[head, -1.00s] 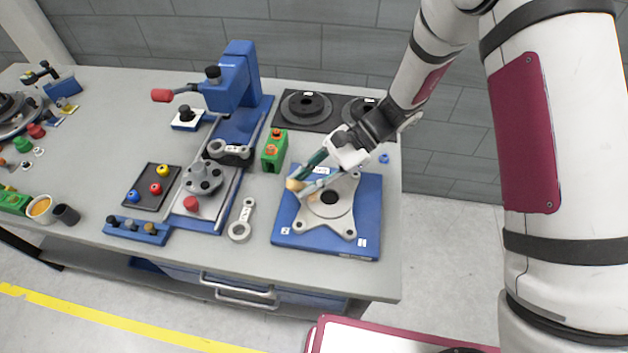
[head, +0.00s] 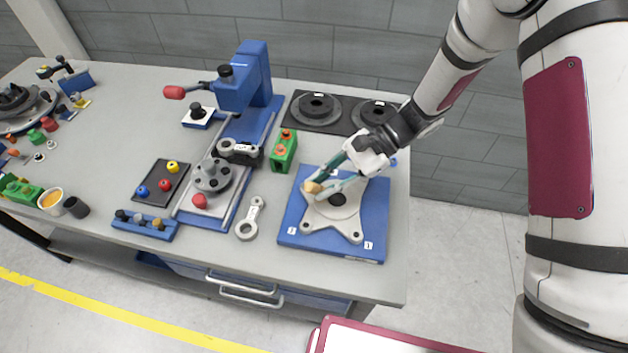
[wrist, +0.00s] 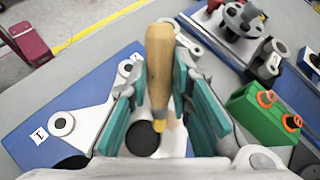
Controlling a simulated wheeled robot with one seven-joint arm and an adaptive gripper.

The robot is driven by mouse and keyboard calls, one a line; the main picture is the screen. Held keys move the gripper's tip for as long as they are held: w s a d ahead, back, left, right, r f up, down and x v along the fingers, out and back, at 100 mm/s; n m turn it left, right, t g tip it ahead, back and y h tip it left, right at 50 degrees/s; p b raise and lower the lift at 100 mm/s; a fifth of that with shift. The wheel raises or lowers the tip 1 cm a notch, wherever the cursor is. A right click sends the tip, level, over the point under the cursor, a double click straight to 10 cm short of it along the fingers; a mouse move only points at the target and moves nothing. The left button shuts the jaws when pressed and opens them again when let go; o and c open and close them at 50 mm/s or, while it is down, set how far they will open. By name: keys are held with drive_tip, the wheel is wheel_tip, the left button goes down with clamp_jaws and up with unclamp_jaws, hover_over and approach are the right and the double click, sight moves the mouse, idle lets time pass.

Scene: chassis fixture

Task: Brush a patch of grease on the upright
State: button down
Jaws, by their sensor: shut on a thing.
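My gripper (head: 332,180) is shut on a brush with a wooden handle (head: 312,187), over the upper left part of the upright. In the wrist view the handle (wrist: 159,65) stands between the teal fingers (wrist: 160,95). The brush's lower end points toward the upright, but I cannot tell whether it touches. The upright (head: 345,228) is a pale grey plate with several arms and a dark round centre, lying on a blue base plate (head: 296,222). It also shows in the wrist view (wrist: 90,122). No grease patch can be told apart on it.
A green block with orange knobs (head: 283,152) stands left of the base plate, near a grey link (head: 250,220). A blue press (head: 245,85) stands behind. Two dark discs sit on a black mat (head: 345,120). A cup with orange contents (head: 50,201) stands far left.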

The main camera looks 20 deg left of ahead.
drive_tip(key=shift+s+p, duration=0.35)
drive_tip(key=shift+s, duration=0.3)
drive_tip(key=shift+a, duration=1.9)
drive_tip(key=shift+d+f, duration=0.1)
drive_tip(key=shift+d, duration=1.95)
wheel_tip(320, 180, up, 6)
drive_tip(key=p, duration=0.1)
wheel_tip(320, 180, up, 3)
drive_tip(key=shift+r+p, duration=0.1)
drive_tip(key=shift+p, duration=0.45)
